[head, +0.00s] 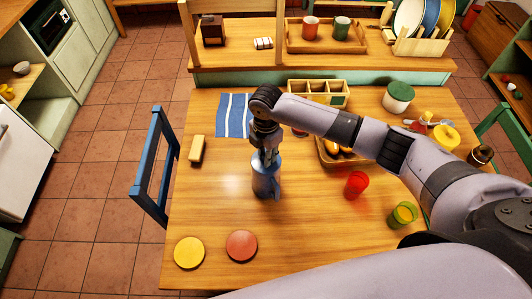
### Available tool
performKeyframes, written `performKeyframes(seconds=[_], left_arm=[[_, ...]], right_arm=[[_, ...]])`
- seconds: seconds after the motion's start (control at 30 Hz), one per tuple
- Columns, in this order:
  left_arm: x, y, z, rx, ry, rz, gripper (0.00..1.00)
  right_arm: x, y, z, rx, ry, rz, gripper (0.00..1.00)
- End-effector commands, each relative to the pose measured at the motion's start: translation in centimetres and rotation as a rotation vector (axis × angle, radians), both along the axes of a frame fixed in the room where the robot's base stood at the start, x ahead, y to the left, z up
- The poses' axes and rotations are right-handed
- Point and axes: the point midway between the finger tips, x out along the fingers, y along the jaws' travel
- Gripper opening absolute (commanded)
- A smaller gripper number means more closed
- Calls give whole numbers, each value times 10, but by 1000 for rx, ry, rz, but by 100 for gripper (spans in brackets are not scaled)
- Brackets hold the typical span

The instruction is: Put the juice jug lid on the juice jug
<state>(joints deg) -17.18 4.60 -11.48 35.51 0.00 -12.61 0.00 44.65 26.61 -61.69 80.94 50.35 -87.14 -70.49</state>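The blue-grey juice jug (267,183) stands upright on the wooden table, near its middle, with its handle toward the right. My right gripper (266,160) points down right over the jug's top, and its fingers overlap the rim in the picture. The gripper hides the jug's mouth. I cannot make out the lid; it may be hidden between the fingers or at the jug's top. The frame does not show whether the fingers are open or shut. My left gripper is not in view.
A yellow disc (189,252) and a red disc (242,245) lie at the table's front left. A red cup (356,184) and a green cup (402,215) stand to the right. A butter-coloured block (197,149) lies left. A blue chair (156,165) stands at the left edge.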

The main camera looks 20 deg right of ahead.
Motion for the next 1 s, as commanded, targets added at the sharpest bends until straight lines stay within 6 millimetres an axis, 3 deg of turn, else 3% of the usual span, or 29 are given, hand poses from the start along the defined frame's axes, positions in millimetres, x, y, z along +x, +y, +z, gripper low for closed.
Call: performKeyframes(seconds=[0.27, 0.63, 0.77, 1.0], left_arm=[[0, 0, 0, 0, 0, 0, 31], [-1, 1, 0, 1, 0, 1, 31], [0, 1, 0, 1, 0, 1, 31], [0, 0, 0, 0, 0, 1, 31]], right_arm=[[0, 0, 0, 0, 0, 0, 42], [1, 0, 5, 0, -1, -1, 42], [1, 0, 22, 2, -4, 0, 42], [1, 0, 74, 0, -4, 1, 42]])
